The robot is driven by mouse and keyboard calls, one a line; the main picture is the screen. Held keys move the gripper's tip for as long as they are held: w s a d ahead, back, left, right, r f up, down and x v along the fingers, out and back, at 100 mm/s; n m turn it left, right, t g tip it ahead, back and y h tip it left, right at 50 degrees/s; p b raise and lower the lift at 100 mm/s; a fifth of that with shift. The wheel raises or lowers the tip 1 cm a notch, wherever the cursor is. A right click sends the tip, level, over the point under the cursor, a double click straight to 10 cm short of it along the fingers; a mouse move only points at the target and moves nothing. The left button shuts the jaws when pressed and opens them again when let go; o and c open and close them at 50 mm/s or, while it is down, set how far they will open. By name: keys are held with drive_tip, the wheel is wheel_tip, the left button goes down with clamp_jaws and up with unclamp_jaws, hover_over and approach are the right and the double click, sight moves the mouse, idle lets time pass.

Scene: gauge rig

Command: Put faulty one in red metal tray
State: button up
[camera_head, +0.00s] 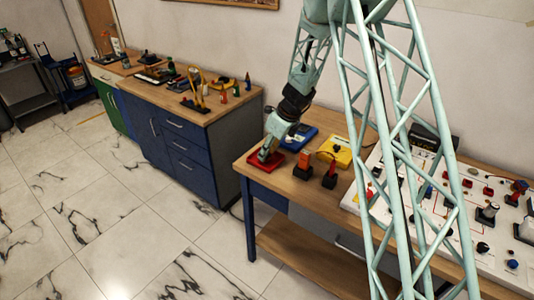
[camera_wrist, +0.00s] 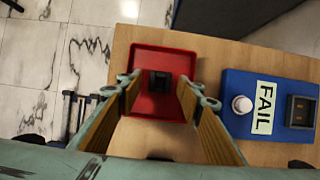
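The red metal tray (camera_head: 252,168) sits at the left front corner of the wooden table. It also shows in the wrist view (camera_wrist: 145,62). A small dark block-like item (camera_wrist: 160,80) lies inside the tray. My gripper (camera_wrist: 158,97) is open over the tray, its two wooden-faced fingers on either side of the item with gaps visible. In the head view my gripper (camera_head: 265,154) is low at the tray. Two small pieces with black bases, one orange-topped (camera_head: 303,160) and one red-topped (camera_head: 329,172), stand right of the tray. Which one is faulty cannot be read from them.
A blue box (camera_wrist: 237,84) with a FAIL label (camera_wrist: 264,107) and a white button is beside the tray. A yellow box (camera_head: 337,151) stands further right. A white panel (camera_head: 450,225) with several components fills the table's right. A cluttered cabinet (camera_head: 175,140) stands to the left.

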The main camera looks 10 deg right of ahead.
drive_tip(key=p+v, duration=0.2)
drive_tip(key=v, duration=0.9)
drive_tip(key=shift+r, duration=0.1)
idle(0.7)
drive_tip(key=s+a+r+n, duration=0.3)
drive_tip(key=s+r+n, duration=0.5)
drive_tip(key=s+r, duration=0.6)
drive_tip(key=s+a+r+n, duration=0.4)
drive_tip(key=s+r+n, duration=0.3)
drive_tip(key=s+r, duration=0.7)
drive_tip(key=s+d+r+n+h, duration=0.1)
drive_tip(key=s+n, duration=0.5)
drive_tip(key=s, duration=0.9)
drive_tip(key=s+d+r+n+h, duration=0.2)
drive_tip(key=s+n, duration=0.4)
drive_tip(key=s, duration=0.9)
drive_tip(key=shift+s+d+r+n, duration=0.2)
drive_tip(key=shift+r+n, duration=0.05)
drive_tip(key=shift+n, duration=0.15)
